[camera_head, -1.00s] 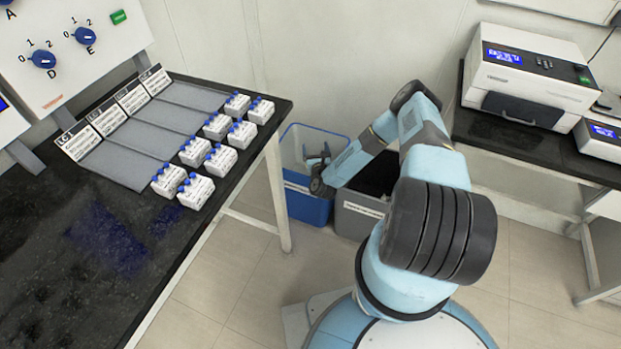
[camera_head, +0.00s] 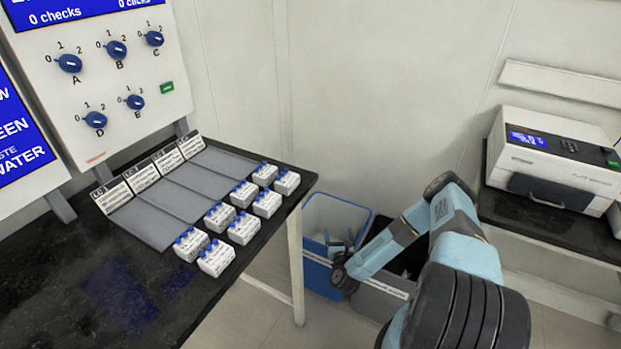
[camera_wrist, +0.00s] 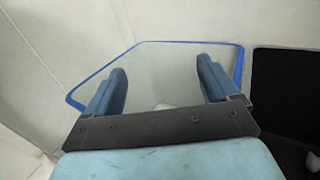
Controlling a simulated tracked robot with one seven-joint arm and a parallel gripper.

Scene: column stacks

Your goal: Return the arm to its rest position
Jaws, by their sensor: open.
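My arm is bent at the right of the head view, with its elbow raised and its forearm sloping down to the left. My gripper (camera_head: 340,245) is at the blue-rimmed bin (camera_head: 322,281), in front of or above its opening. In the wrist view my gripper (camera_wrist: 160,90) has its two blue fingers wide apart with nothing between them. The blue rim of the bin (camera_wrist: 185,42) shows beyond the fingers, with a small pale item at the bottom.
A dark grey bin (camera_head: 378,297) stands right of the blue one. The black bench (camera_head: 120,290) at left holds several white bottle packs (camera_head: 216,258) near its edge. A knob panel (camera_head: 110,80) stands behind it. A white machine (camera_head: 553,160) sits on the right bench.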

